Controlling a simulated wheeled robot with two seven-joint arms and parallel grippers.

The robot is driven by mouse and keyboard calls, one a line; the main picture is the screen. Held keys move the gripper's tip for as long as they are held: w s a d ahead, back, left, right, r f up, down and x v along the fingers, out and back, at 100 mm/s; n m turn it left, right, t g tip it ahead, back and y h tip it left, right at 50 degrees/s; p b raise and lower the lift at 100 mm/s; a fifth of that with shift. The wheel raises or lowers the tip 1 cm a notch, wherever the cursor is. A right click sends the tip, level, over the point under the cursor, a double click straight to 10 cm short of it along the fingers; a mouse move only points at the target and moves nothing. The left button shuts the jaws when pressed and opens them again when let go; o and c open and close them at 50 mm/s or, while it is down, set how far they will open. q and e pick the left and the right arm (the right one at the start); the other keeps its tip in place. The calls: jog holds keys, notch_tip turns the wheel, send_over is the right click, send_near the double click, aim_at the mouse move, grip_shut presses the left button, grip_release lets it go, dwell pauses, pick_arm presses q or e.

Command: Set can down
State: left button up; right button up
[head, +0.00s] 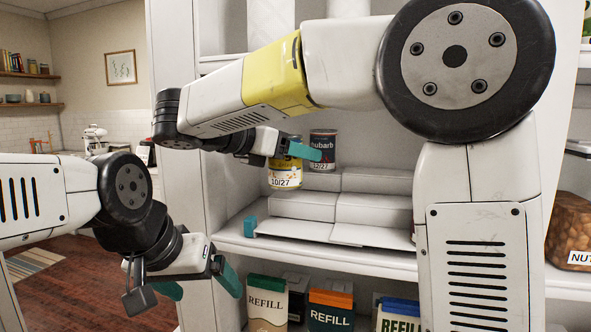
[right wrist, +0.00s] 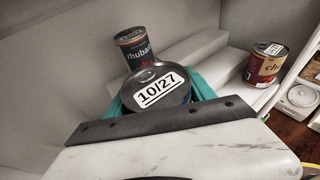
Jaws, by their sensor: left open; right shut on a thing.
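My right gripper (head: 290,151) is shut on a yellow-and-white can (head: 285,174) with a 10/27 label, held upright at the left of the white stepped riser (head: 373,210). In the right wrist view the can's lid (right wrist: 158,88) sits between the teal fingers. I cannot tell whether its base touches a step. A dark rhubarb can (head: 323,147) stands on the riser just behind and to the right; it also shows in the right wrist view (right wrist: 143,50). My left gripper (head: 202,284) is open and empty, low in front of the shelf.
A red-brown can (right wrist: 265,63) stands on the riser in the right wrist view. Refill boxes (head: 331,307) fill the shelf below. A brown nut container (head: 572,232) is at the far right.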

jog(key=shift+w+d+f, duration=0.2)
jog(key=shift+w+f, duration=0.5)
jog(key=shift+w, duration=0.75)
jog(key=shift+w+d+f, duration=0.15)
jog(key=shift+w+f, duration=0.6)
jog(key=shift+w, duration=0.65)
jog(key=shift+w+d+f, duration=0.2)
jog(key=shift+w+f, duration=0.5)
jog(key=shift+w, duration=0.75)
jog(key=shift+f, duration=0.15)
jog(key=o, duration=1.8)
jog(key=shift+r, duration=0.2)
jog(key=v, duration=0.7)
jog(key=shift+s+a, duration=0.15)
jog(key=shift+a, duration=0.05)
